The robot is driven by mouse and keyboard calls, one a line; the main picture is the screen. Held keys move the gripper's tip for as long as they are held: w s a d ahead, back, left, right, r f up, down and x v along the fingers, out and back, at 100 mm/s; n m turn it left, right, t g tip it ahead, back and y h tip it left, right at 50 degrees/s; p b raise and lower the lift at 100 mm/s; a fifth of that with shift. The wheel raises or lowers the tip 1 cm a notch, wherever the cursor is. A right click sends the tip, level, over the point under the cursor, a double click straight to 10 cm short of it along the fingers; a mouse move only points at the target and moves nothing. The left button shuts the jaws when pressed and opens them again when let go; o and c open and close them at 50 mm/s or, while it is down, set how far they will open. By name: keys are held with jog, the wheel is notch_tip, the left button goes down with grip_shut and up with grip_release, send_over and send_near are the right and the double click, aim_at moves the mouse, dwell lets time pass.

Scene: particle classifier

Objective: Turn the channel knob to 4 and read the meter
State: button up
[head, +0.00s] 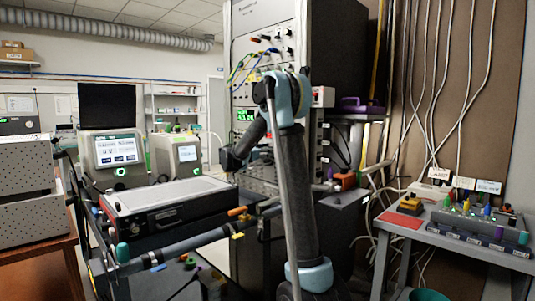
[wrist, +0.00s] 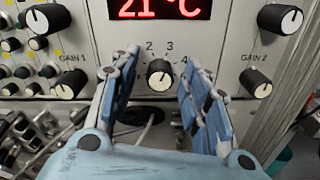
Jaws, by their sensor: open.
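The channel knob (wrist: 160,73) is a small black knob with a pale face on a light grey panel. The numbers 2, 3 and 4 show around it; its exact setting is hard to read. My gripper (wrist: 160,57) is open, with one blue finger on each side of the knob and gaps between, so it is apart from the knob. A red display (wrist: 158,9) above reads 21 °C, its top cut off. I see no meter that I can name for certain. In the head view my arm stands before the instrument rack (head: 262,20), and the knob is hidden.
The GAIN 1 knob (wrist: 70,84) and GAIN 2 knob (wrist: 255,82) flank the channel knob. Larger knobs (wrist: 280,18) sit higher up. A dark hole with a cable (wrist: 150,113) lies below. A side table (head: 455,238) with a terminal box stands at right.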

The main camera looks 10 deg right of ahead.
jog(key=shift+d, duration=0.1)
grip_shut()
jog(key=shift+w+m, duration=0.1)
jog(key=shift+m, duration=4.2)
